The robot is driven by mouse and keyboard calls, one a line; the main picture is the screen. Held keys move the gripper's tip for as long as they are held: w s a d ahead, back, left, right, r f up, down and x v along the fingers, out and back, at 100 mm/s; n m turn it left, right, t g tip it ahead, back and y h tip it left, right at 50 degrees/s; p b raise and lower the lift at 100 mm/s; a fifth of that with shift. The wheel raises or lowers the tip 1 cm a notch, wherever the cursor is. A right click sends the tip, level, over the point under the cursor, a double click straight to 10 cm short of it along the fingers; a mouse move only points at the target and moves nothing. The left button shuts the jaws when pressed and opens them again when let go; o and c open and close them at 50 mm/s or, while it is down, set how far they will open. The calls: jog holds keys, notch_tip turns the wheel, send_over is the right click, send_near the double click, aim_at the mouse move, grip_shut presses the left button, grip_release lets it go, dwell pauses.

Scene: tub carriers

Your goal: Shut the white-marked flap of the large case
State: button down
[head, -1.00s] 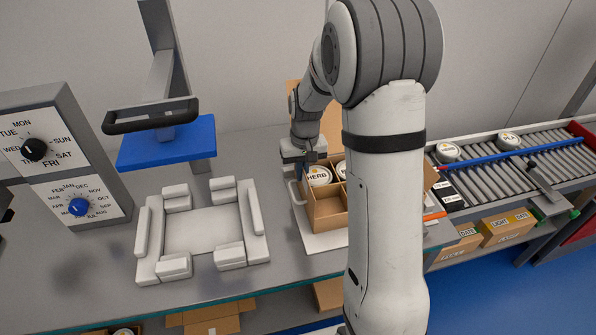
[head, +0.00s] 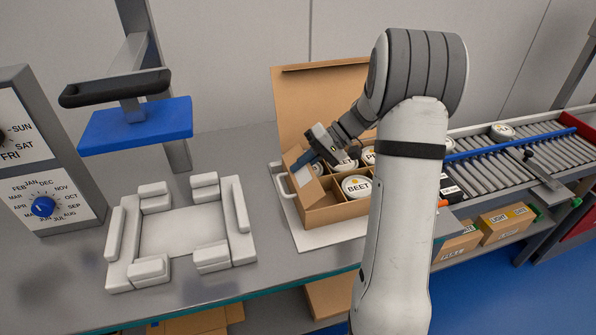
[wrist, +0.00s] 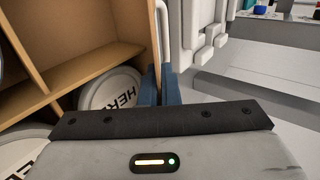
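The large case (head: 322,218) is an open cardboard box with dividers and round white-lidded tubs. Its tall back lid (head: 300,95) stands up. A small tan flap (head: 304,190) stands tilted at the case's left side; I cannot make out its white mark clearly. My gripper (head: 303,160) is at the flap's upper part, its blue fingers close against it; whether they touch is unclear.
The case sits on a pale tray with a white handle (head: 278,180). A white padded fixture (head: 125,240) lies to the left, below a blue press plate (head: 140,127). A dial panel (head: 45,150) is at far left. A roller conveyor (head: 545,157) runs at right.

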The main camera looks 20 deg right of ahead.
jog(key=shift+d+f+y+b, duration=0.15)
jog(key=shift+f+y+b, duration=0.15)
jog(key=shift+y+b, duration=0.25)
jog(key=shift+y, duration=0.25)
jog(key=c, duration=1.6)
grip_release()
jog(key=shift+c, duration=0.2)
jog(key=v, duration=0.7)
jog(key=shift+d+r, duration=0.2)
jog(key=shift+d, duration=0.15)
jog(key=shift+c, duration=0.3)
